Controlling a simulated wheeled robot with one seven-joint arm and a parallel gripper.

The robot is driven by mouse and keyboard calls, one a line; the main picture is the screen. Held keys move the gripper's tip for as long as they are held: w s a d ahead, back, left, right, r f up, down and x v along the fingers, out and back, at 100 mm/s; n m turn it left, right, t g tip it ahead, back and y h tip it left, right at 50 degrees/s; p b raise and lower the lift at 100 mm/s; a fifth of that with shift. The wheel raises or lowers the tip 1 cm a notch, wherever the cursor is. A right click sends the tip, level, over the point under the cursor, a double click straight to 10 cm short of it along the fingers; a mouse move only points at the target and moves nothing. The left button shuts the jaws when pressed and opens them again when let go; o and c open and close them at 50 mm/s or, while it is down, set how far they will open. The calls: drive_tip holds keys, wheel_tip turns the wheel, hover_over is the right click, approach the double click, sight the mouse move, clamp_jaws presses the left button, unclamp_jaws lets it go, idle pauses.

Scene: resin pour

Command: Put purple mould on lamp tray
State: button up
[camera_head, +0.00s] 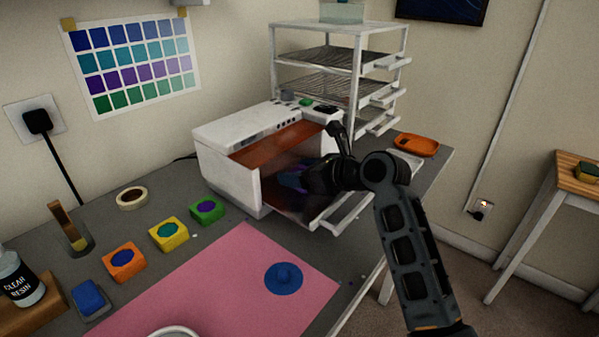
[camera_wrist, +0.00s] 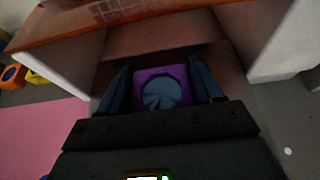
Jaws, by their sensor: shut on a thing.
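The purple mould (camera_wrist: 177,74) holds a round blue fill and sits between the two fingers of my gripper (camera_wrist: 156,80), which is shut on it. In the head view the purple mould (camera_head: 293,180) shows only in part, in the shadowed opening of the white lamp box (camera_head: 228,178). My gripper (camera_head: 308,178) reaches into that opening from the right. The lamp tray (camera_head: 343,212) is pulled out at the front of the box, below my gripper. Whether the mould touches the tray I cannot tell.
An orange mould (camera_head: 124,262), a yellow mould (camera_head: 168,234) and a green mould (camera_head: 207,211) stand left of the pink mat (camera_head: 220,290). A white rack (camera_head: 340,75) stands behind the lamp box. The box's side walls and orange cover lie close around my gripper.

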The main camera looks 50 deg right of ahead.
drive_tip(key=o, duration=1.1)
drive_tip(key=shift+f, duration=0.1)
drive_tip(key=shift+c, duration=0.2)
drive_tip(key=shift+s+r, duration=0.25)
drive_tip(key=v, duration=1.1)
drive_tip(key=shift+s+r, duration=0.1)
drive_tip(key=shift+s, duration=0.1)
